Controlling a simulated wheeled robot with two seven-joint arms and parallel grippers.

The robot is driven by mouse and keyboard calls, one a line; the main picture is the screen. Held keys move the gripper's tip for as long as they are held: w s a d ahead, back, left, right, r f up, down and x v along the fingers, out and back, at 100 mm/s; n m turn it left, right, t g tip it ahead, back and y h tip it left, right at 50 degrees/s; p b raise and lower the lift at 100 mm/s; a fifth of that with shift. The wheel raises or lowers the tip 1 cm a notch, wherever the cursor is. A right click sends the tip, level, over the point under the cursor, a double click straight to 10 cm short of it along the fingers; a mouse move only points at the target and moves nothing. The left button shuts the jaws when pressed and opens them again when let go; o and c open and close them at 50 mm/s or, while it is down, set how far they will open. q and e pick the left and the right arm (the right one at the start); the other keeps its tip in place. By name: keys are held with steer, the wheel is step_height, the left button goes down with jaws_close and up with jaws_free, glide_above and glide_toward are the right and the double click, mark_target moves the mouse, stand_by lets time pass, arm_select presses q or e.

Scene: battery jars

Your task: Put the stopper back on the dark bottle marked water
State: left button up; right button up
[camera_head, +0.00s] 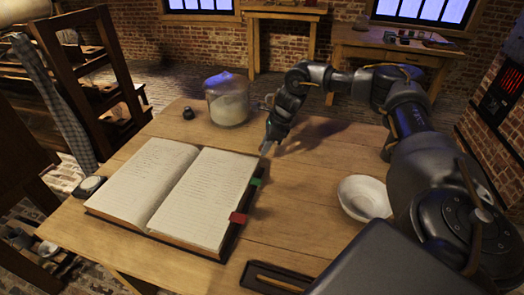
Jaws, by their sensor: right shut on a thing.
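My right gripper (267,146) reaches in over the table from the right and points down, beside the upper right corner of the open book. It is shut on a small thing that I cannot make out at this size. A small dark, knobbed object (188,113) stands at the table's far left; I cannot tell whether it is a stopper or a small bottle. No dark bottle with a readable water label shows. My left gripper is not in view.
A glass jar (227,100) with pale contents stands behind the gripper. The open book (196,190) fills the table's left middle. A white bowl (364,197) stands at the right, by my arm. A dark tray (251,280) lies at the front. The table (290,215) is clear between book and bowl.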

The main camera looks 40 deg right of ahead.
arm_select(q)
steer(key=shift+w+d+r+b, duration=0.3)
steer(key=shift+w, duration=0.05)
arm_select(e)
steer(key=s+a+r, duration=0.1)
steer(key=s+r, duration=0.6)
steer(key=s, duration=0.4)
steer(key=shift+s+a, duration=0.3)
steer(key=shift+a, duration=0.05)
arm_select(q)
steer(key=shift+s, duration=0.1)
arm_select(e)
steer(key=shift+r, duration=0.1)
arm_select(q)
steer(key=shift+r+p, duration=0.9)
steer(key=shift+p, duration=0.15)
arm_select(e)
steer(key=shift+r, duration=1)
